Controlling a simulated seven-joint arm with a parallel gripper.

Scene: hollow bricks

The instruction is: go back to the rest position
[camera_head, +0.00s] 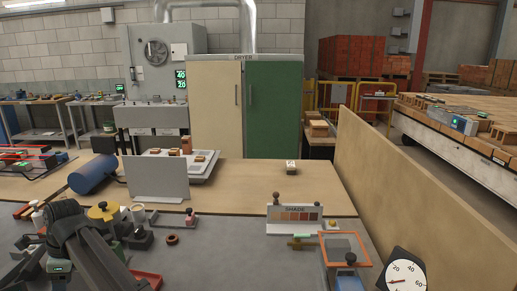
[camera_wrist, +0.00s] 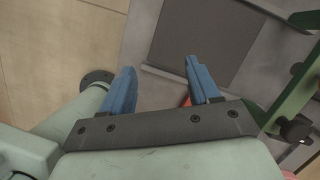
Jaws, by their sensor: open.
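My gripper (camera_wrist: 158,80) shows in the wrist view with its two blue fingers spread apart. Nothing is held between them. Beyond the fingers lie a dark grey rectangular panel (camera_wrist: 200,40) on a paler surface and a tan board (camera_wrist: 60,45) at the left. A green bracket (camera_wrist: 293,80) with a dark knob stands close at the right. I cannot make out my gripper for sure in the head view.
A shade card (camera_head: 296,214), an orange-framed tray (camera_head: 345,249) and a dial gauge (camera_head: 404,273) stand at the front right. A grey upright panel (camera_head: 158,178) stands left of centre. The bench middle is mostly clear.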

